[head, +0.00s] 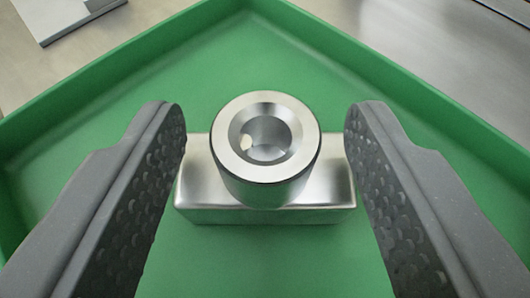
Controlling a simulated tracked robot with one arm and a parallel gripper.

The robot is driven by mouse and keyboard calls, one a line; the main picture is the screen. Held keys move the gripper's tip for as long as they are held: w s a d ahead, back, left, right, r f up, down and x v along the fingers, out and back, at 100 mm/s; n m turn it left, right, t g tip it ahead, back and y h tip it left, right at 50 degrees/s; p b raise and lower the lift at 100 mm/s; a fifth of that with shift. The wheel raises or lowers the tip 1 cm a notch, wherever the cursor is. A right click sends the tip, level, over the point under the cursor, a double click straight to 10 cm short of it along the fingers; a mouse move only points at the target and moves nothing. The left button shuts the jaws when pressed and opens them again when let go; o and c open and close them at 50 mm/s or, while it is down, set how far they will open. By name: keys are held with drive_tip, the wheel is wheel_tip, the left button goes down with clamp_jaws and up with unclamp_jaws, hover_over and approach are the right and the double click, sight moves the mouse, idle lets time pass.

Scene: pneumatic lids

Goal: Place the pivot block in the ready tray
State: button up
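The pivot block (200,183) is a shiny metal bar with a round, hollow boss on top. It sits upright on the floor of a green tray (330,42), whose corner is at the top of the view. I cannot tell from any label whether this is the ready tray. My gripper (265,125) is open. Its two dark, dimpled fingers stand on either side of the block, with a visible gap between each finger and the round boss. The left finger's edge overlaps the block's left end in the view; contact there cannot be told.
The tray's raised walls run along both sides and meet behind the block. The tray floor around the block is bare. A flat grey metal piece (70,18) lies on the metal table (410,30) outside the tray, at the top left.

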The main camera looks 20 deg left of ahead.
drive_tip(key=shift+s+d+r, duration=0.25)
drive_tip(key=shift+s+r, duration=0.15)
drive_tip(key=shift+s, duration=0.1)
drive_tip(key=p+v, duration=0.2)
drive_tip(key=v, duration=0.8)
drive_tip(key=shift+s+d, duration=0.2)
drive_tip(key=shift+s, duration=0.15)
